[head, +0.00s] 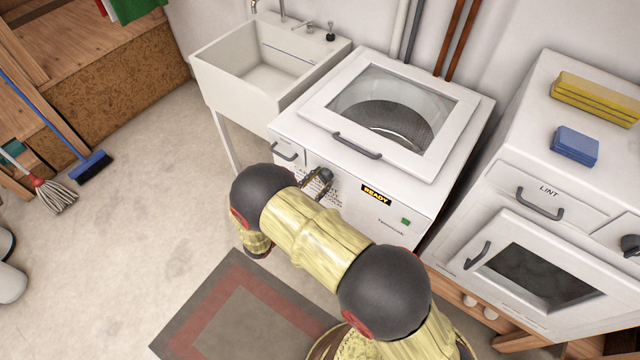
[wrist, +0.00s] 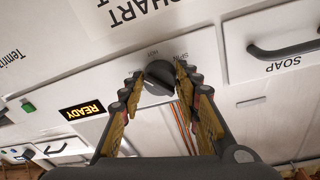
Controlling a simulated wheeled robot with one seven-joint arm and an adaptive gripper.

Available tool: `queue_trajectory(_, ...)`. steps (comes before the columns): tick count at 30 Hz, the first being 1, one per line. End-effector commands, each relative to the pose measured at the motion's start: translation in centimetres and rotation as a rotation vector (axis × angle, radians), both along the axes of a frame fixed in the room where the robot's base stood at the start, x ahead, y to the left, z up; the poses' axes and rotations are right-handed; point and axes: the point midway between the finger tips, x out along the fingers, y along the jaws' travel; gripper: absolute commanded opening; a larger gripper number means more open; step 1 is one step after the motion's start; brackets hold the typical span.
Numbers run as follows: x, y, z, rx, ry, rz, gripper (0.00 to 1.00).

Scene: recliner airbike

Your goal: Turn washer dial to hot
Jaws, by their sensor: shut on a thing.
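The washer (head: 287,124) is a white top-loading machine with a glass lid, in the middle of the head view. The wrist view is upside down. A READY display (head: 376,194) is lit beside the dial.
The SOAP drawer (wrist: 275,48) with a grey handle is close beside the dial. A sink (head: 240,85) stands left of the washer. A dryer (head: 540,200) with a lint drawer, sponges and a towel-like yellow stack stands right. A mat (head: 215,318) lies on open floor.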

Motion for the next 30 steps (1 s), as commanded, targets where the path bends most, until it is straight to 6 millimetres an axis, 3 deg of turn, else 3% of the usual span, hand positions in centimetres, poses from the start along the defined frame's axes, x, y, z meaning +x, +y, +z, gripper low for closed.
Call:
queue_trajectory(18,0.08,0.17,-0.08,0.414,-0.317,0.001,0.07)
queue_trajectory(30,0.10,0.19,0.08,0.528,-0.406,0.001,0.07)
